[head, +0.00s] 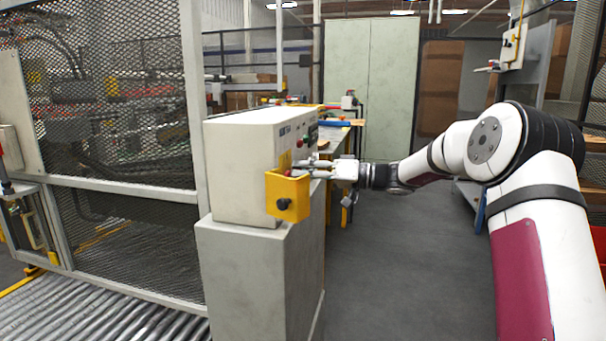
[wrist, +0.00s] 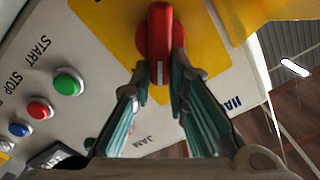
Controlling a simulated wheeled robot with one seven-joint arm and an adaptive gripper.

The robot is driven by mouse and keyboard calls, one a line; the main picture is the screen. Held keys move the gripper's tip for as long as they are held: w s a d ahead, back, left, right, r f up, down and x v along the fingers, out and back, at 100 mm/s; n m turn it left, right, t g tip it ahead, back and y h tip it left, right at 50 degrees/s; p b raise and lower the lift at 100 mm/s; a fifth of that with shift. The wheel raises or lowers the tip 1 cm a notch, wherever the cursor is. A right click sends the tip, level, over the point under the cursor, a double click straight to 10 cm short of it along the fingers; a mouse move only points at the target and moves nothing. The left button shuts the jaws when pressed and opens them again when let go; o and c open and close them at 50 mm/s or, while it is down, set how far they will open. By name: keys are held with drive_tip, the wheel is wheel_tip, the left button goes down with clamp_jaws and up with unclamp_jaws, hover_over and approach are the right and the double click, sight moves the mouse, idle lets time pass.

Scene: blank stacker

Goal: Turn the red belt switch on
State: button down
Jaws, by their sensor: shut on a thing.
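The red belt switch (wrist: 160,32) is a round red knob with a raised grip bar and a white line, on a yellow plate (wrist: 112,28) of the control panel. In the wrist view its bar stands upright in the picture. My gripper (wrist: 160,82) has one finger on each side of the bar's lower end and is shut on it. In the head view my gripper (head: 308,168) reaches left to the panel face of the white control box (head: 240,165). The switch is too small there to read its position.
Green (wrist: 68,82), red (wrist: 40,108) and blue (wrist: 19,129) buttons sit left of the switch in the wrist view. A yellow box with a black knob (head: 288,195) projects at the panel's near corner. A mesh fence (head: 120,120) stands left; open floor (head: 400,270) lies right.

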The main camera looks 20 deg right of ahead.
drive_tip(key=shift+w+d+f+m+p, duration=0.15)
drive_tip(key=shift+f+m+p, duration=0.25)
drive_tip(key=shift+m, duration=1.4)
drive_tip(key=shift+w+d+f+m+p, duration=0.1)
drive_tip(key=shift+f+m+p, duration=0.3)
drive_tip(key=shift+m, duration=1.4)
drive_tip(key=shift+w+d+f+m+p, duration=0.15)
drive_tip(key=shift+f+m+p, duration=0.25)
drive_tip(key=shift+m, duration=1.4)
drive_tip(key=c, duration=1.6)
unclamp_jaws()
drive_tip(key=shift+o, duration=0.2)
drive_tip(key=shift+a, duration=0.1)
drive_tip(key=v, duration=1.2)
